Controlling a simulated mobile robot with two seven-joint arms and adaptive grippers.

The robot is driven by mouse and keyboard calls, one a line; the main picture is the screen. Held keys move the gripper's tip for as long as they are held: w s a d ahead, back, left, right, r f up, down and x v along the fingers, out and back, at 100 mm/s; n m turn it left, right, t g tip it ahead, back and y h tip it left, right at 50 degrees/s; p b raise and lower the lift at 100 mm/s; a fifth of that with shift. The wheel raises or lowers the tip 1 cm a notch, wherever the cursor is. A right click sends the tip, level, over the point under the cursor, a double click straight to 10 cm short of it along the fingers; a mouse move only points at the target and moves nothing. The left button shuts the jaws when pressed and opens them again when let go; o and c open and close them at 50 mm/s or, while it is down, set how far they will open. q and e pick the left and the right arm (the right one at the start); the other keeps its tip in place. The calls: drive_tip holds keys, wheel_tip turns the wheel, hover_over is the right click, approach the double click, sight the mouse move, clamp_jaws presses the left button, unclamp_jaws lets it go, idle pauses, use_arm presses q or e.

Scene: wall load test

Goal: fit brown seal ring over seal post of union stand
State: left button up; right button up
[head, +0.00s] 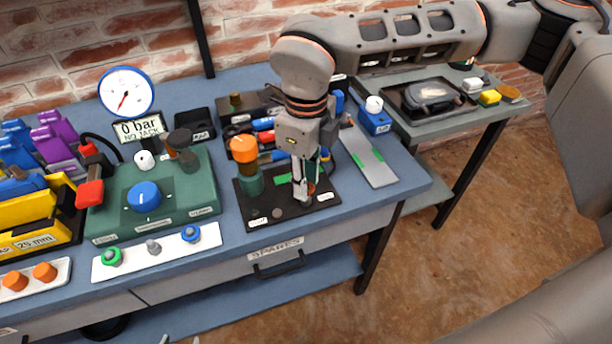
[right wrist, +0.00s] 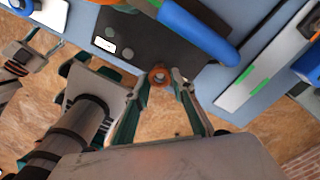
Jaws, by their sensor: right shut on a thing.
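My right gripper (head: 304,200) points down over the black base of the union stand (head: 258,212). In the right wrist view its fingers (right wrist: 160,86) are shut on the brown seal ring (right wrist: 159,68), which shows as a small orange-brown ring with its hole facing the camera. In the head view only a bit of brown shows beside the fingers. I cannot make out the seal post or tell whether the ring is around it. A green holder with an orange top (head: 243,150) stands at the base's left. My left gripper (head: 180,340) shows only two separated fingertips at the bottom edge.
A green test unit (head: 182,200) with a gauge (head: 126,91) stands left of the stand. A grey strip with green marks (head: 368,155) lies to its right. Tools lie behind the stand. A drawer front (head: 290,250) is below the bench edge.

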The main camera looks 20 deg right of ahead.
drive_tip(key=shift+f, duration=1.05)
drive_tip(key=o, duration=0.8)
drive_tip(key=o, duration=0.3)
drive_tip(key=shift+r, duration=0.15)
